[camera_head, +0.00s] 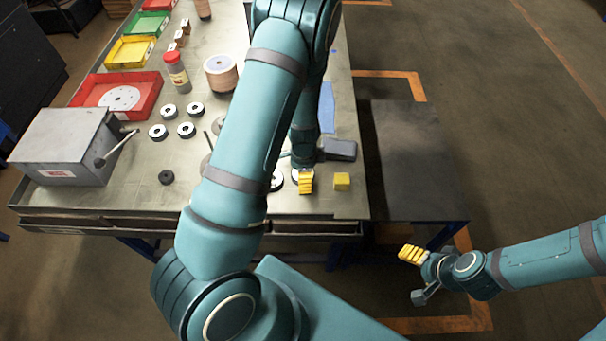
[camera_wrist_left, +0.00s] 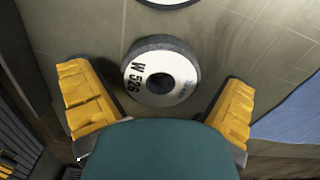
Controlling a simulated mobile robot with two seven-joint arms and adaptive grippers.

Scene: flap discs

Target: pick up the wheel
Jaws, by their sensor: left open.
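In the left wrist view a round wheel (camera_wrist_left: 132,58) with a white face, dark rim, dark centre hole and the print "W 526" lies on the grey tabletop. My left gripper (camera_wrist_left: 157,84) is open, its yellow fingers apart on either side of the wheel in the picture. It looks empty, and no finger is seen touching the wheel. In the head view my left gripper (camera_head: 322,182) is low over the front right of the table, and my arm hides much there. A partly hidden disc (camera_head: 277,181) shows beside it. My right gripper (camera_head: 413,258) hangs off the table; its opening is unclear.
Several discs (camera_head: 187,130) lie mid-table. A red tray (camera_head: 147,100), a grey box with a lever (camera_head: 62,150), a bottle (camera_head: 176,72) and a copper-coloured cylinder (camera_head: 220,75) stand left. Another disc edge (camera_wrist_left: 165,3) shows in the wrist view. The dark side surface (camera_head: 420,160) is clear.

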